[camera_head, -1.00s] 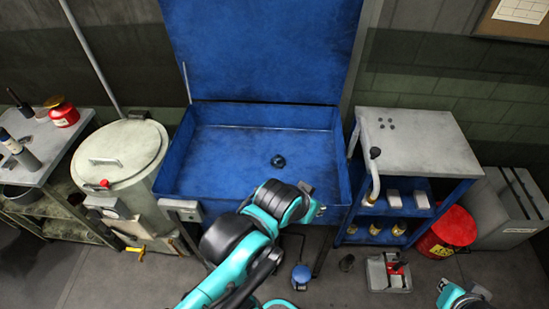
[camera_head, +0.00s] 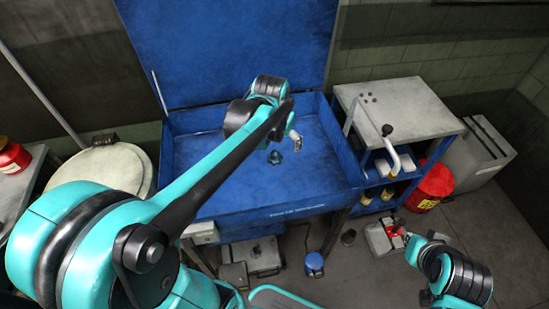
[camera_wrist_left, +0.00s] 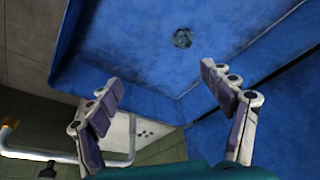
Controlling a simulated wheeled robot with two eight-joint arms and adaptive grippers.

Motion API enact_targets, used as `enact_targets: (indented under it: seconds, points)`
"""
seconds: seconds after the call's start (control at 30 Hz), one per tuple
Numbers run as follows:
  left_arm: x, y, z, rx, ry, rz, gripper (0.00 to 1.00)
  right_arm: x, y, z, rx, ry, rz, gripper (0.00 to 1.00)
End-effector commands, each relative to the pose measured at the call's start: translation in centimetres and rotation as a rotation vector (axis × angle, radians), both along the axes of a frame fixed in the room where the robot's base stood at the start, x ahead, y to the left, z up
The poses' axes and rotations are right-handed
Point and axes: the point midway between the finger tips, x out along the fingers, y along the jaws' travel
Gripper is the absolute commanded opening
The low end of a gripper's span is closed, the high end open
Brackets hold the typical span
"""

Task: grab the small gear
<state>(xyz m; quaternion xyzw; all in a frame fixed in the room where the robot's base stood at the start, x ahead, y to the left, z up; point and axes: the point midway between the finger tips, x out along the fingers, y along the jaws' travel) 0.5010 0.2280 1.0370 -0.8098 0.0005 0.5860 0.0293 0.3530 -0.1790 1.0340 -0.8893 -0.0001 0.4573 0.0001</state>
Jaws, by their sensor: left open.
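A small dark round piece, apparently the small gear (camera_head: 275,157), lies on the floor of the blue basin (camera_head: 330,187). It also shows in the left wrist view (camera_wrist_left: 183,38), beyond the fingertips, nearer the right finger. My left gripper (camera_head: 294,134) is over the basin, just up and right of the gear in the head view, partly hidden by its own wrist. In the left wrist view my left gripper (camera_wrist_left: 162,80) has its fingers wide apart with nothing between them. My right gripper (camera_head: 404,236) is at the lower right, far from the basin; its fingers are too small to read.
The basin has raised walls and an upright blue lid (camera_head: 235,50) behind. A grey-topped cart (camera_head: 410,105) with a curved handle stands to the right. A red bin (camera_head: 432,185) is beside it. A pale drum (camera_head: 105,168) stands left. The basin floor around the gear looks clear.

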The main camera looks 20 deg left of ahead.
Motion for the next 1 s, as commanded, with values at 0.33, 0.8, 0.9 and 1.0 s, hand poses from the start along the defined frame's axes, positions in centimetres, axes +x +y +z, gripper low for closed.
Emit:
enact_targets:
  seconds: [0.33, 0.8, 0.9, 1.0]
  points:
    - [8.3, 4.3, -7.5, -0.003, 0.167, -0.02, 0.81, 0.0, 0.0, -0.6, 0.0, 0.0, 0.0, 0.0]
    - [12.7, 8.1, -17.4, -0.025, 0.315, -0.045, 0.81, 0.0, 0.0, -1.0, 0.0, 0.0, 0.0, 0.0]
    - [12.8, 8.3, -18.5, -0.027, 0.32, -0.046, 0.81, 0.0, 0.0, -1.2, 0.0, 0.0, 0.0, 0.0]
    - [12.8, 8.2, -19.7, -0.026, 0.321, -0.047, 0.81, 0.0, 0.0, -1.7, 0.0, 0.0, 0.0, 0.0]
